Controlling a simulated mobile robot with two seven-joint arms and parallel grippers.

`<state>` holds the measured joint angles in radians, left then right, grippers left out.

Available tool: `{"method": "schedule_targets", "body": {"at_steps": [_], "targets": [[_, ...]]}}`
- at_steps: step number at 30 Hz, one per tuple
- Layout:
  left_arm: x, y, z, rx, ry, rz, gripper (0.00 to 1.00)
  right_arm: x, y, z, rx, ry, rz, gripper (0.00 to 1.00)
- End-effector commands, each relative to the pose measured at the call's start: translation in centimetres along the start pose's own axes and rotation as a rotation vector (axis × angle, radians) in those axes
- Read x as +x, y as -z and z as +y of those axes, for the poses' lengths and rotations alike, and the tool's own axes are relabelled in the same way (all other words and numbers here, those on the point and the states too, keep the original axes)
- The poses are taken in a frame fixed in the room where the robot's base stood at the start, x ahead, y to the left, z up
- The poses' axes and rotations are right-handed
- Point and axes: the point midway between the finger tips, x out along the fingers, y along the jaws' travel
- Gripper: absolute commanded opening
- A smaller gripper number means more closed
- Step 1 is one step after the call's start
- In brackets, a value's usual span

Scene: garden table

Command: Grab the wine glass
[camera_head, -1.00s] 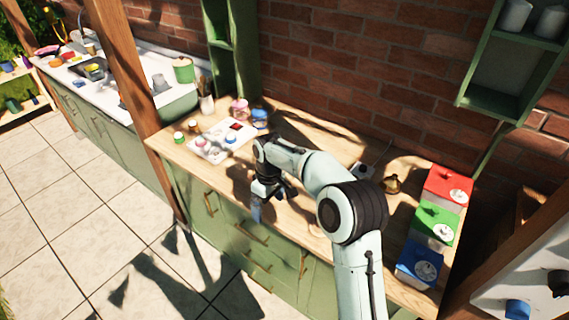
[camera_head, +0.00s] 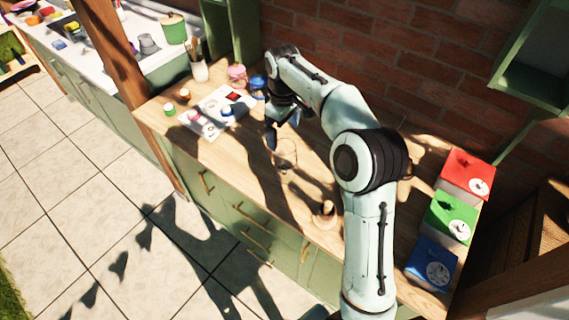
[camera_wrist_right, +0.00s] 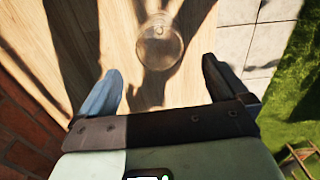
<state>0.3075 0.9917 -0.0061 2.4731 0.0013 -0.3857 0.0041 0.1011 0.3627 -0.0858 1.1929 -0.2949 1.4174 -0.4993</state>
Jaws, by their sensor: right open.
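The wine glass (camera_head: 286,155) is clear and hard to make out on the wooden counter (camera_head: 240,165), near its middle. In the right wrist view the glass (camera_wrist_right: 160,48) shows from above as a round transparent outline, ahead of the fingertips and roughly centred between them. My right gripper (camera_head: 283,128) is over the counter, just behind and above the glass in the head view. My left gripper is not in view.
Red (camera_head: 466,172), green (camera_head: 448,215) and blue (camera_head: 432,262) boxes stand at the counter's right end. A small wooden object (camera_head: 325,213) stands near the front edge. A brick wall (camera_head: 400,65) rises behind.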

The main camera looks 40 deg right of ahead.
Motion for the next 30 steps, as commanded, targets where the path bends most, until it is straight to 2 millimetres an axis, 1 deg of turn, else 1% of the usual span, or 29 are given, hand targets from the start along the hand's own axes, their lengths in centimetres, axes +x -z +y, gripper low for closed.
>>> {"method": "schedule_targets", "body": {"at_steps": [1,3,6,11,17,19,23,29,30], "targets": [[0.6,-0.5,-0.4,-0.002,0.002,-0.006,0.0,1.5,-0.2,0.0,0.001,0.002,-0.004,1.0],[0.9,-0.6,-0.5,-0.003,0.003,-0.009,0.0,2.6,-0.1,0.0,0.0,0.002,-0.004,1.0],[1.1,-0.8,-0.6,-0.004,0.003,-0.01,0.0,3.5,-0.1,0.0,0.0,0.001,-0.002,1.0],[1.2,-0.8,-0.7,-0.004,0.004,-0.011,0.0,4.4,-0.1,0.0,0.001,0.001,-0.001,1.0],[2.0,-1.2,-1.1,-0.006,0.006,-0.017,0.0,7.4,-0.7,-0.1,0.001,0.002,-0.003,1.0],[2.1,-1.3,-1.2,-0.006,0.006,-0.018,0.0,8.3,-0.6,-0.1,0.001,0.001,-0.001,1.0],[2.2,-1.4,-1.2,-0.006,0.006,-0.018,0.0,9.0,-0.5,-0.1,0.0,0.0,0.002,1.0],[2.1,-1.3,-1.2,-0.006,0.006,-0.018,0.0,9.0,-0.4,-0.1,0.0,0.0,0.002,1.0],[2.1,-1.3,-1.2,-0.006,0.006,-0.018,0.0,9.0,-0.4,-0.1,0.0,0.0,0.002,0.9]]}}
